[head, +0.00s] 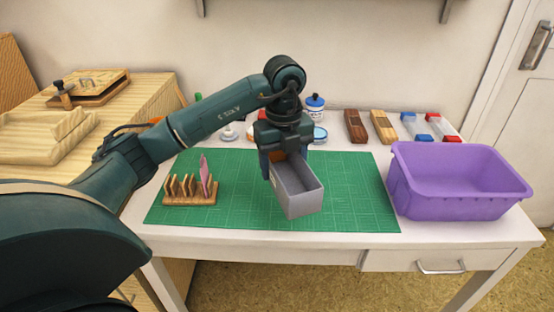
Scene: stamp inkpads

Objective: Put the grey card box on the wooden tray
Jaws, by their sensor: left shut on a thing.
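The grey card box (298,197) is an open-topped box over the green cutting mat, in the middle of the head view. My left gripper (280,158) points down and is shut on the box's far end, hiding part of it. The box looks slightly turned and seems to be just above the mat; a gap below it is hard to judge. A pale wooden piece (42,138), which may be the wooden tray, lies on the wooden side desk at the left. My right gripper is not in view.
A purple bin (455,202) stands at the right. A wooden rack (190,197) with a pink piece stands on the mat (350,205). Wooden and clear blocks and bottles (315,104) line the back. A wooden device (90,88) sits on the side desk. My left arm crosses above.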

